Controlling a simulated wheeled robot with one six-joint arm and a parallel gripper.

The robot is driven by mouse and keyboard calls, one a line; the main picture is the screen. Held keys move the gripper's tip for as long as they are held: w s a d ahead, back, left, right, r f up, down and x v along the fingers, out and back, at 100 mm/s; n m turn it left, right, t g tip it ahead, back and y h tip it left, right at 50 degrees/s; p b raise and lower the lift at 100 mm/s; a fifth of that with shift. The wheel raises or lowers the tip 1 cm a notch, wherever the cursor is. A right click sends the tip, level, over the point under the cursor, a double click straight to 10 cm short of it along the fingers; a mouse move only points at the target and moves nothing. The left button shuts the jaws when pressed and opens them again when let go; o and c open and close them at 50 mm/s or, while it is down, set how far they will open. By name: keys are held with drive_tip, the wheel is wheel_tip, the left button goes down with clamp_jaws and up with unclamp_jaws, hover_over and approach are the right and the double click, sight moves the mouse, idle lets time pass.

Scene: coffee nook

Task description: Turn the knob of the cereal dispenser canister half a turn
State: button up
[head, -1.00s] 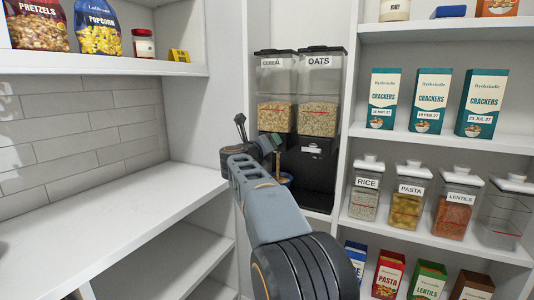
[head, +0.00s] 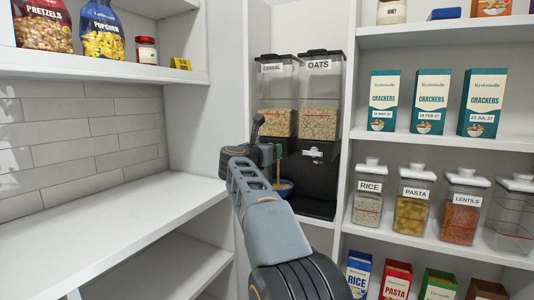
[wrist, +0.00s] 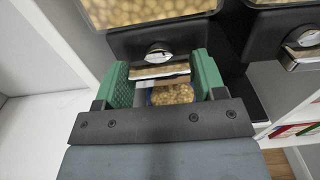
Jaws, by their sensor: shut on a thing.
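The cereal canister (head: 277,88) is the left of two clear-bodied, black-lidded canisters in the dispenser and is partly filled. My gripper (head: 272,152) is in front of its black base and hides its knob in the head view. In the wrist view, the silver knob (wrist: 160,71) sits between the green finger pads of my gripper (wrist: 163,76), which is shut on it. A thin tan stream seems to fall below the outlet. A blue bowl (head: 285,190) stands under it, and the wrist view shows cereal pieces in the bowl (wrist: 172,94).
The oats canister (head: 320,90) stands close on the right, with its own silver knob (wrist: 304,55). Shelves with crackers boxes (head: 431,100) and jars (head: 413,205) are to the right. The white counter (head: 100,230) on the left is clear.

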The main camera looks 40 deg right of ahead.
idle(0.4)
drive_tip(key=o, duration=0.9)
drive_tip(key=v, duration=1.3)
drive_tip(key=shift+s+a+b, duration=0.2)
drive_tip(key=shift+a+b, duration=0.1)
drive_tip(key=shift+a, duration=0.05)
